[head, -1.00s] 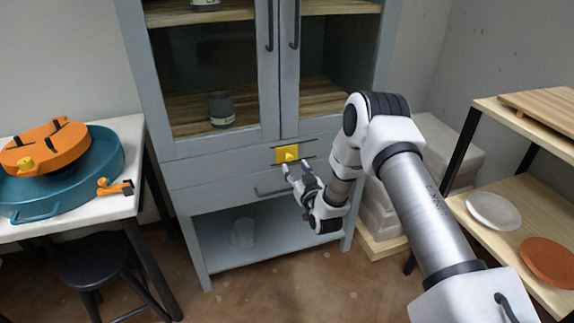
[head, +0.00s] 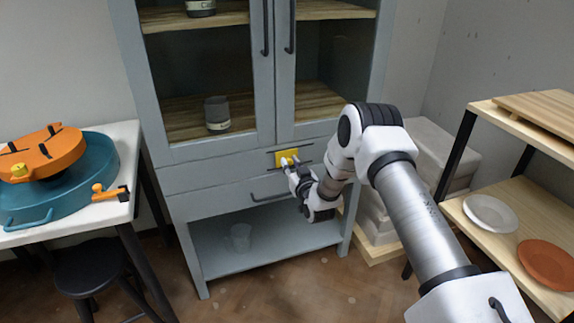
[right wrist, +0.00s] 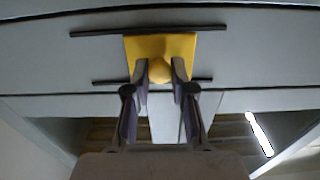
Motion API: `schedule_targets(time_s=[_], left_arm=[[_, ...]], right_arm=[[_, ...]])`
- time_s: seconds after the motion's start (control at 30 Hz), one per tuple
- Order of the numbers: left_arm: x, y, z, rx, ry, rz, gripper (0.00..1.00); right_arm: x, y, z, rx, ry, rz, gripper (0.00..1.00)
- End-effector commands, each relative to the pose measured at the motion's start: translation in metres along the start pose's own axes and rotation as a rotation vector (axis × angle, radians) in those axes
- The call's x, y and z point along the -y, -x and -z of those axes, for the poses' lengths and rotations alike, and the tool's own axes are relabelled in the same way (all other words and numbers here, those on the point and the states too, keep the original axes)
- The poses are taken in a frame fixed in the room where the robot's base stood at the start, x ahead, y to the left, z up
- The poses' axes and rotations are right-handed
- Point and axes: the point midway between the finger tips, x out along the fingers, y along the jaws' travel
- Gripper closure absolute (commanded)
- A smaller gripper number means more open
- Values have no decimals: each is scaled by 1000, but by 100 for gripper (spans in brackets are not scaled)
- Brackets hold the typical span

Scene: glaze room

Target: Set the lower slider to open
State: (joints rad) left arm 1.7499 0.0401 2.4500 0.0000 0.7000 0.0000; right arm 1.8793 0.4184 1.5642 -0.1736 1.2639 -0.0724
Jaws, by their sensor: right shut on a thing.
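The yellow slider (head: 281,155) is a square plate with a round knob, set between two dark rails on the front of the grey cabinet (head: 215,172). In the right wrist view the slider (right wrist: 160,45) sits between the upper and lower rails, with rail showing on both sides. My right gripper (head: 291,163) is at the slider, its fingers on either side of the knob and shut on it. The fingertips show in the right wrist view (right wrist: 160,76). My left gripper is not in view. Only one slider shows; I see no open or closed marking.
A dark drawer handle (head: 268,197) lies just below the slider. Glass doors with dark handles are above. A wooden shelf with plates (head: 490,213) stands right.

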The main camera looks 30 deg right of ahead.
Motion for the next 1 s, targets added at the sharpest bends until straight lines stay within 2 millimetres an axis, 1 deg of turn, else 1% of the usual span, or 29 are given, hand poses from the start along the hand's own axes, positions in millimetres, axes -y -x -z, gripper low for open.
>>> schedule_targets(time_s=[0.03,0.1,0.23,0.33,0.57,0.6,0.67,1.0], left_arm=[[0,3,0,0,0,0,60],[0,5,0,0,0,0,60],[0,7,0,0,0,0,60],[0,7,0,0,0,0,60],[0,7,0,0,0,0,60],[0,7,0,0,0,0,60],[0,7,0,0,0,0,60],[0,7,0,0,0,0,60]], right_arm=[[-12,0,2,0,-1,-6,100],[-28,0,2,-1,-1,-7,100],[-50,0,2,-2,-1,-5,100],[-56,0,1,-1,-1,-4,100],[-57,0,1,-2,-1,-5,100],[-57,0,1,-3,-1,-6,73],[-57,0,1,-3,-1,-6,52],[-56,2,0,-1,-1,-3,52]])
